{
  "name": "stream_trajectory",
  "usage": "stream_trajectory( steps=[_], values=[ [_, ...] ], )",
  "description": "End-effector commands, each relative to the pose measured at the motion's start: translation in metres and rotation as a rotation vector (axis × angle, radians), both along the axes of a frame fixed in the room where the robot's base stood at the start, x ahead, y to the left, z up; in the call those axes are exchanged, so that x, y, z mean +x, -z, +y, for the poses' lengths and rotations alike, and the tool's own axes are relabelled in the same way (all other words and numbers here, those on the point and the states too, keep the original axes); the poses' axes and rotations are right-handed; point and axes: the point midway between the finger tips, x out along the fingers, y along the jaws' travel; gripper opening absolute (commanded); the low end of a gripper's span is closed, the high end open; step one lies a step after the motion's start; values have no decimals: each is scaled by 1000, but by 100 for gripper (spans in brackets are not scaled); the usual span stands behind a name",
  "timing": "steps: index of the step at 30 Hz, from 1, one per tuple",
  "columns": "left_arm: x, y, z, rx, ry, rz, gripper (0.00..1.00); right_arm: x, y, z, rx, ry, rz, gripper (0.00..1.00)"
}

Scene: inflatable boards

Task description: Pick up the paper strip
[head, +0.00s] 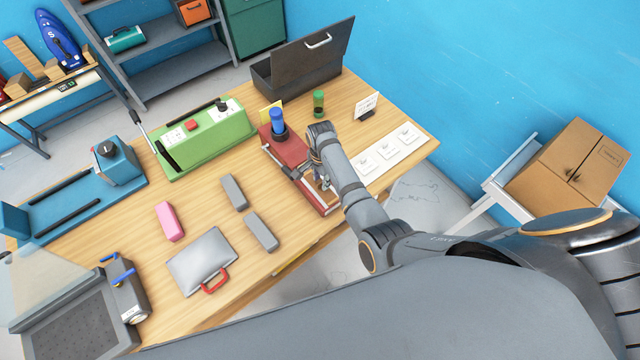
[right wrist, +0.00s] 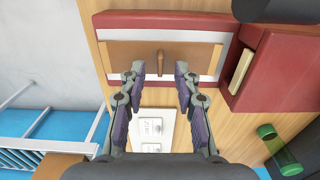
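A flat tan strip (right wrist: 200,57) lies on the white bed of a red device (right wrist: 195,20) in the right wrist view. A short brown peg (right wrist: 160,62) stands at its middle. I cannot tell for certain whether this is the paper strip. A cream piece (right wrist: 242,70) sits in a slot of the device's red block. My right gripper (right wrist: 160,72) is open and empty, its fingertips on either side of the peg's lower end. In the head view my right gripper (head: 323,180) is over the red device (head: 284,150), and my arm hides part of it. My left gripper is not in view.
A white sheet with several marked squares (head: 388,153) lies right of the red device. Grey blocks (head: 262,232), a pink block (head: 169,221) and a silver case (head: 203,262) lie left.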

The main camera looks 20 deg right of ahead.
Motion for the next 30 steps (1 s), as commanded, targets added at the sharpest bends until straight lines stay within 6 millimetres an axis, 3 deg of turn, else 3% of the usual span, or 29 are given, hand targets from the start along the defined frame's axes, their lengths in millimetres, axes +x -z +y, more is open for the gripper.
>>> stream_trajectory(
  steps=[3, 9, 17, 30],
  values=[
    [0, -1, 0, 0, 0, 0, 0, 0, 10, 0, 0, 1, 1, 32],
    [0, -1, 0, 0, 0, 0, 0, 0, 11, 0, -1, 1, -1, 32],
    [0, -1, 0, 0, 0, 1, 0, 0, 11, 0, -1, 1, -1, 0],
    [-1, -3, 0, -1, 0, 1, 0, 2, 6, -1, 0, 0, -2, 0]
  ],
)
